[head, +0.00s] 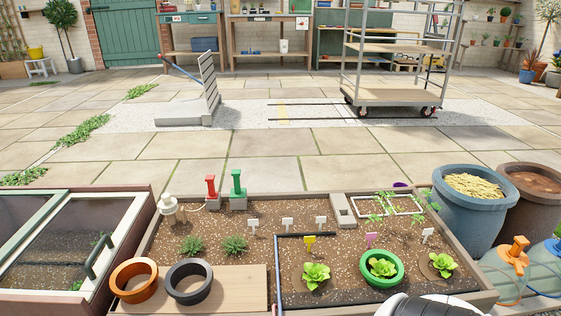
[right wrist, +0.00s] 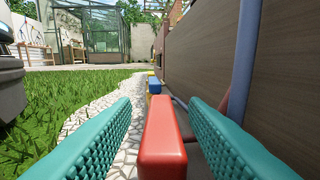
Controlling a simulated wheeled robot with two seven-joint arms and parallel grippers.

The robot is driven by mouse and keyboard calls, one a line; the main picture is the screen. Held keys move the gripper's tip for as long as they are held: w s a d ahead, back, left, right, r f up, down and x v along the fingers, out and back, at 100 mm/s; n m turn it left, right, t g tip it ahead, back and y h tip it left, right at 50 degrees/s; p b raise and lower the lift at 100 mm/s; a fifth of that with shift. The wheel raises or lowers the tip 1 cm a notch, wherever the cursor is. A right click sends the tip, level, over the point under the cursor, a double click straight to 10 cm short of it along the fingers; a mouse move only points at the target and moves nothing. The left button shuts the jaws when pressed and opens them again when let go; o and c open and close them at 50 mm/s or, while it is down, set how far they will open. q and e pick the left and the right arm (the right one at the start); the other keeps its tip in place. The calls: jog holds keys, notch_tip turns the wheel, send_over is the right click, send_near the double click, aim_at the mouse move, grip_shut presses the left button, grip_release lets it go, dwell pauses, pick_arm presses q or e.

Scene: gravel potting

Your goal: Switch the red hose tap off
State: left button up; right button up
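In the right wrist view a red block-like handle (right wrist: 162,140), which looks like the red hose tap's, stands close to the camera. Its body below is hidden. My right gripper (right wrist: 162,105) is open, with one teal ribbed finger on each side of the red handle and a visible gap on both sides. A blue handle (right wrist: 156,86) and a yellow one (right wrist: 153,75) sit in line behind it. The head view does not show this row of taps or either gripper. My left gripper is in neither view.
A brown panelled wall (right wrist: 290,70) rises close on the right in the right wrist view, with a blue-grey pipe (right wrist: 243,60) on it. Pale stone paving (right wrist: 85,130) and grass (right wrist: 50,110) lie left. The head view shows a planting bed (head: 275,213) and pots.

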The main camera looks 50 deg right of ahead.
jog(key=p+v, duration=0.2)
jog(key=v, duration=0.9)
jog(key=shift+s+d, duration=0.1)
jog(key=shift+s, duration=0.05)
jog(key=shift+s+d, duration=0.2)
jog(key=shift+s, duration=0.1)
jog(key=shift+w, duration=0.1)
